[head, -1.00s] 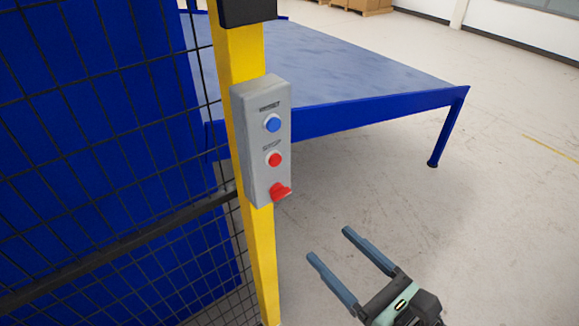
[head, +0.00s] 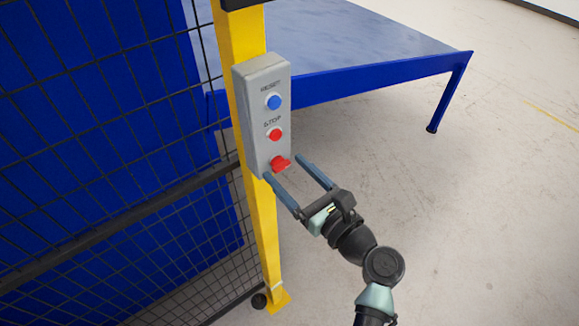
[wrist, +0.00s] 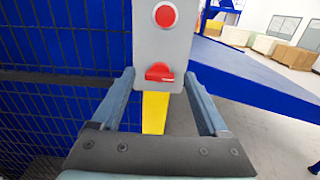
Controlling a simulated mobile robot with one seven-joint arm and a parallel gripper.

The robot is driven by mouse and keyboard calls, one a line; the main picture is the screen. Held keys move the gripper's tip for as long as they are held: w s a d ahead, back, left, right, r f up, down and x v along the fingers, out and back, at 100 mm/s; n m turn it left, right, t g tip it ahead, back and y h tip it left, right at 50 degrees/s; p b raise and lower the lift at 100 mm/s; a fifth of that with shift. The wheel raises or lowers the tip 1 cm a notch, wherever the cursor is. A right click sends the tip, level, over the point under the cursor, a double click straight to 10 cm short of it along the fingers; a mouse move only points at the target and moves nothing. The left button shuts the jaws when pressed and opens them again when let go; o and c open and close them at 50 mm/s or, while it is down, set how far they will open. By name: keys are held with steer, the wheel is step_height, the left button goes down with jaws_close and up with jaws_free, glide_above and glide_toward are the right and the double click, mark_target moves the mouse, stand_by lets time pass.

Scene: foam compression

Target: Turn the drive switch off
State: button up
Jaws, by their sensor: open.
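The drive switch (head: 280,163) is a red knob at the bottom of a grey control box (head: 252,115) on a yellow post. In the wrist view the red knob (wrist: 159,73) has its handle lying sideways, and it sits between the fingers in the picture. My gripper (head: 285,167) is open and empty, its two blue-grey fingers pointing at the lower end of the box. In the wrist view my gripper (wrist: 160,78) has one finger each side of the knob. I cannot tell whether the fingertips touch the box.
Above the knob are a red STOP button (head: 274,134) and a blue RESET button (head: 273,102). A black mesh fence (head: 110,150) stands left of the yellow post (head: 263,240). A blue-framed table (head: 380,82) is behind. The floor to the right is clear.

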steer(key=shift+w+a, duration=0.1)
steer(key=shift+w, duration=0.05)
steer(key=shift+c, duration=0.3)
jaws_close()
